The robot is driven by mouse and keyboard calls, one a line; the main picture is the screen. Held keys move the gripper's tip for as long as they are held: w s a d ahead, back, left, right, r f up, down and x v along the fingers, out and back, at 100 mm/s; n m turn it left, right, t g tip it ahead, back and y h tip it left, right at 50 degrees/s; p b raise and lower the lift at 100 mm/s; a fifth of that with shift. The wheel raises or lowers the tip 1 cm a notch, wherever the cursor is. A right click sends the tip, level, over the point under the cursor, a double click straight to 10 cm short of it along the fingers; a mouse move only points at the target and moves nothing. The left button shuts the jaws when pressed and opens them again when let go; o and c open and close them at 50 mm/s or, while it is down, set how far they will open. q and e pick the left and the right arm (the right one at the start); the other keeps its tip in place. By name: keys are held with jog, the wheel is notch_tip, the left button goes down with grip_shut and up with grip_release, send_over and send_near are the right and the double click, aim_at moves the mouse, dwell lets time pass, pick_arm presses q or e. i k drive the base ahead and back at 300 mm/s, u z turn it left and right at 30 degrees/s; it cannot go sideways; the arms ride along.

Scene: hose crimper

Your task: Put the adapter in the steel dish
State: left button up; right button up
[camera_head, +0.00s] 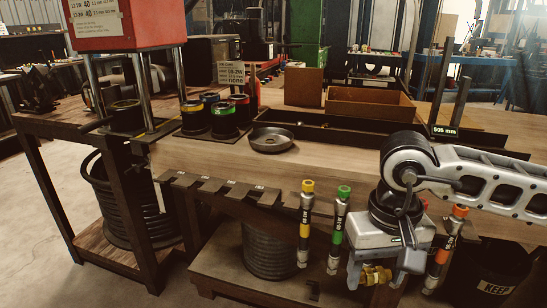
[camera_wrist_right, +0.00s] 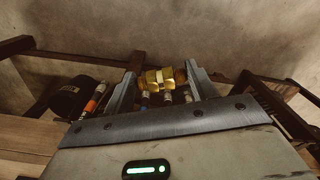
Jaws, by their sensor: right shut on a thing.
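The brass adapter (camera_head: 376,275) is between the fingers of my right gripper (camera_head: 384,272), low in front of the bench's front edge. In the right wrist view the adapter (camera_wrist_right: 158,79) sits across between the two fingertips, and my right gripper (camera_wrist_right: 163,84) is shut on it. The steel dish (camera_head: 271,142) is a shallow round grey dish on the wooden bench top, up and to the left of my right gripper. It looks empty. My left gripper does not show.
Colour-banded cans (camera_head: 223,119) stand left of the dish. A wooden box (camera_head: 371,107) is behind it. The red press (camera_head: 100,22) stands at left.

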aim_at(281, 145)
jog(key=k, duration=1.1)
jog(key=u, duration=0.55)
jog(key=i, duration=1.6)
jog(key=z, duration=0.75)
